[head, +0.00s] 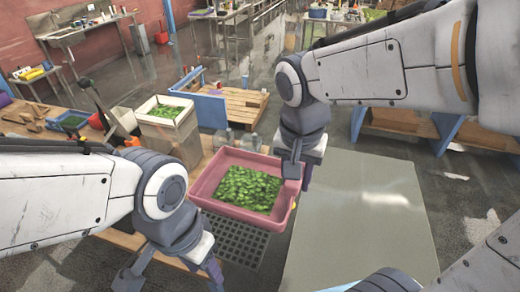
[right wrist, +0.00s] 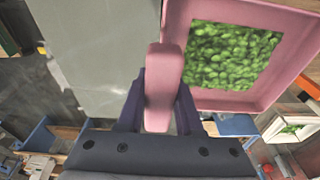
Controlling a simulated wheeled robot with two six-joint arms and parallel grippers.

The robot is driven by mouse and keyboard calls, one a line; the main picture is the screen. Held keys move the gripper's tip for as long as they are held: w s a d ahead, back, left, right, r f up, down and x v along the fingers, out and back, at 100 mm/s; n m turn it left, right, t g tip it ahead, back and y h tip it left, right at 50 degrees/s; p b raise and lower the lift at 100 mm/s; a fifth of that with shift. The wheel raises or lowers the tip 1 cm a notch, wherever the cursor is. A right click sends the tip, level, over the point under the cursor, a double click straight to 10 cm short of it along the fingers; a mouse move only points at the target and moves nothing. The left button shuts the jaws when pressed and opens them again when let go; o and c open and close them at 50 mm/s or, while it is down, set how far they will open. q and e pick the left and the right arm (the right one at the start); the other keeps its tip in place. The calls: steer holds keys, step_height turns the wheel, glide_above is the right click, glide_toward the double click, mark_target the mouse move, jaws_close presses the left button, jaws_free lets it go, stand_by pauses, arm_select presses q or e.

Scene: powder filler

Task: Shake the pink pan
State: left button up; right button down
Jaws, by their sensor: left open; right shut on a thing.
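The pink pan (head: 240,215) is in the middle of the head view, with a heap of green leafy pieces (head: 248,188) inside. My right gripper (head: 292,172) is shut on the pan's right side. In the right wrist view, its fingers (right wrist: 158,110) clasp a pink handle part (right wrist: 163,75), and the pan (right wrist: 220,101) with the green pieces (right wrist: 232,55) shows at the right. The pan looks roughly level over a dark grid; I cannot tell whether it touches it. My left gripper (head: 170,277) is open and empty at the lower left, apart from the pan.
The dark grid (head: 240,242) lies below the pan. A wide grey-green flat surface (head: 350,220) is to the right and clear. A wooden pallet (head: 235,103) is on the floor farther back.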

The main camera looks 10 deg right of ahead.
steer(key=d, duration=0.5)
stand_by(0.8)
steer(key=shift+a, duration=0.15)
steer(key=shift+a+p, duration=0.35)
steer(key=shift+a, duration=2.05)
steer(key=d, duration=0.5)
steer(key=a, duration=0.5)
steer(key=shift+d, duration=2.5)
